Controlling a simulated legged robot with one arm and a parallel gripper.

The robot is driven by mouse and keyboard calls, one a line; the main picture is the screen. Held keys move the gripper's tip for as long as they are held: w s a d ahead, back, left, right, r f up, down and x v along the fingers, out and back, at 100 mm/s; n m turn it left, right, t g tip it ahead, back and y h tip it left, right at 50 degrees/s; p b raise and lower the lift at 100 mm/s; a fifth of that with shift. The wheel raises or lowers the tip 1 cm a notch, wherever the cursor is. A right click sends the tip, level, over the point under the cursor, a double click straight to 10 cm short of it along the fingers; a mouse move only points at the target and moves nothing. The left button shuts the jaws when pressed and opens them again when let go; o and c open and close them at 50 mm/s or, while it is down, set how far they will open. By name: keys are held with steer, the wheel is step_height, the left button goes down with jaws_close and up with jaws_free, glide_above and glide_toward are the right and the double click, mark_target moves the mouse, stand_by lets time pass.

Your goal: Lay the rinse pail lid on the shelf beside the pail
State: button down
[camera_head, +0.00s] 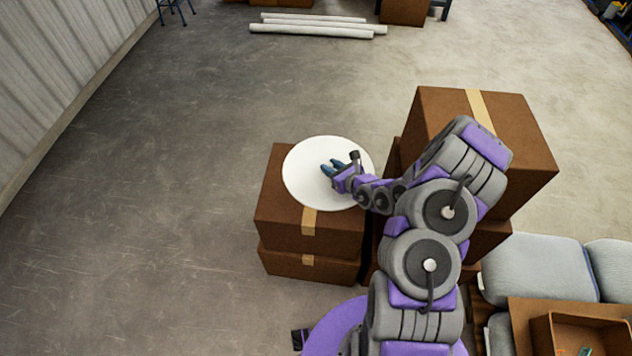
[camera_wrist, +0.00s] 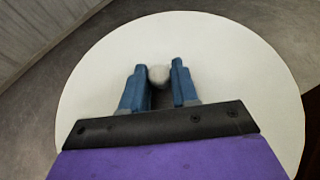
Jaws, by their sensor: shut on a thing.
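The lid (camera_head: 305,182) is a flat white disc, seen from above at the top of the stacked cardboard boxes. My gripper (camera_head: 329,167) is over its middle. In the wrist view, the blue fingers of my gripper (camera_wrist: 158,84) are shut on the pale round knob (camera_wrist: 159,76) of the lid (camera_wrist: 225,65). The lid looks about level. I cannot tell whether it rests on the upper box or hangs just above it. No pail shows in either view; anything under the lid is hidden. I cannot make out a separate shelf.
The upper cardboard box (camera_head: 280,225) stands on another box (camera_head: 285,263). A taller box stack (camera_head: 520,150) stands close on the right. Grey cushions (camera_head: 535,265) and a small open box (camera_head: 575,325) are at lower right. White pipes (camera_head: 312,29) lie far back. Floor at left is clear.

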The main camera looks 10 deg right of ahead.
steer(key=s+f, duration=0.1)
steer(key=f, duration=0.4)
steer(key=s+d+f, duration=0.1)
steer(key=s+f, duration=0.1)
steer(key=f, duration=0.2)
steer(key=s+f+p, duration=0.1)
steer(key=s+f, duration=0.1)
steer(key=f, duration=0.3)
steer(key=shift+d+f, duration=0.15)
steer(key=shift+f, duration=0.2)
steer(key=shift+a+f, duration=0.25)
steer(key=w+a+b, duration=0.1)
steer(key=w, duration=0.3)
steer(key=w+a+f, duration=0.1)
steer(key=w, duration=0.4)
steer(key=w+a+b, duration=0.1)
steer(key=w, duration=0.4)
steer(key=shift+w+a+f+b, duration=0.15)
steer(key=shift+a+f+b, duration=0.05)
steer(key=shift+b, duration=0.1)
steer(key=shift+w+a, duration=0.2)
steer(key=shift+w, duration=0.1)
steer(key=shift+w+f, duration=0.2)
steer(key=shift+f, duration=0.05)
step_height(320, 180, down, 3)
steer(key=shift+f+b, duration=0.1)
steer(key=shift+b, duration=0.35)
steer(key=c, duration=0.8)
jaws_free()
steer(key=shift+c, duration=0.2)
